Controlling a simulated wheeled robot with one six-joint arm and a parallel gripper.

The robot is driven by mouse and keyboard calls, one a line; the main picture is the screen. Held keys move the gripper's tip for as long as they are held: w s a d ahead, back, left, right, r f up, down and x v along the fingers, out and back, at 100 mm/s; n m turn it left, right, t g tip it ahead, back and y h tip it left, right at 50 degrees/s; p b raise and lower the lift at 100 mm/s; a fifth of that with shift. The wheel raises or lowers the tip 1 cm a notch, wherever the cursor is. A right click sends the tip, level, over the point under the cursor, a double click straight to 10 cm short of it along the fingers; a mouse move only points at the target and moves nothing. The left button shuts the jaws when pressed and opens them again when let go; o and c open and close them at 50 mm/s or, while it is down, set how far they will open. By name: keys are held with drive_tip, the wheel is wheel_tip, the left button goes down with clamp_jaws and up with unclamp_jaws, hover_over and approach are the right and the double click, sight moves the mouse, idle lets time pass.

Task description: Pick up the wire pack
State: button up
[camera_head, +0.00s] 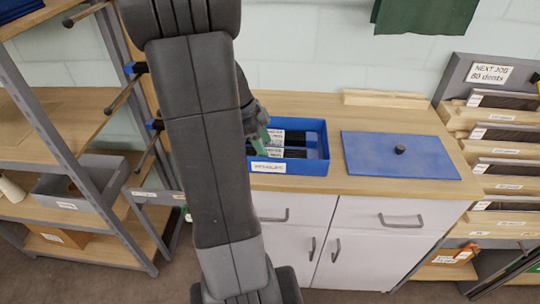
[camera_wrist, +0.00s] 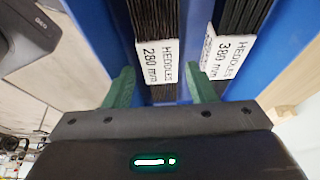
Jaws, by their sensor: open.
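Two dark wire packs lie side by side in a blue box (camera_head: 318,168) on the counter. In the wrist view one pack (camera_wrist: 155,20) has a white label reading "HEDDLES 280 mm", and the other pack (camera_wrist: 243,15) one reading "HEDDLES 380 mm". My gripper (camera_wrist: 162,88) is open, with its green fingers on either side of the 280 mm pack's near end. I cannot tell whether they touch it. The right finger stands in the gap between the packs. In the head view my gripper (camera_head: 260,143) is at the box's left part, and my arm hides the box's left end.
A blue lid (camera_head: 370,158) with a black knob lies on the counter (camera_head: 335,187) right of the box. Wooden strips (camera_head: 385,99) lie behind. A shelf rack stands left, and a rack of labelled reeds (camera_head: 505,135) stands right.

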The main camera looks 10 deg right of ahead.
sight(273, 152)
drive_tip(key=shift+x, duration=1.5)
drive_tip(key=shift+r, duration=0.15)
drive_tip(key=c, duration=1.1)
